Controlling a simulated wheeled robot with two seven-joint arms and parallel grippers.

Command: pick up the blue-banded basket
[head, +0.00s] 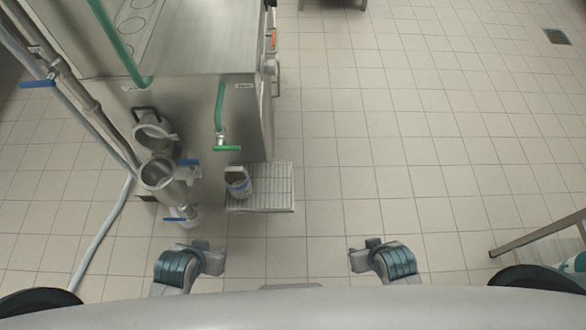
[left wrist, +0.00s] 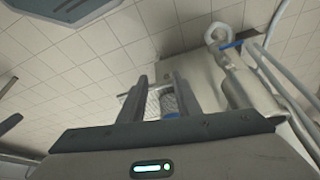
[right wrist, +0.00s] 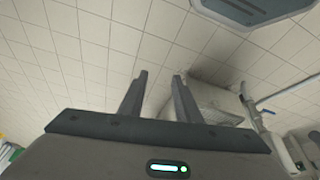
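My right gripper (head: 364,250) is out to the right over the floor, also spread and empty in the right wrist view (right wrist: 160,76).
A steel machine (head: 215,110) stands left of and behind the tray, with green (head: 226,148) and blue (head: 174,219) valve handles. An open metal pot (head: 158,172) is left of the basket. A pale hose (head: 104,232) runs along the floor.

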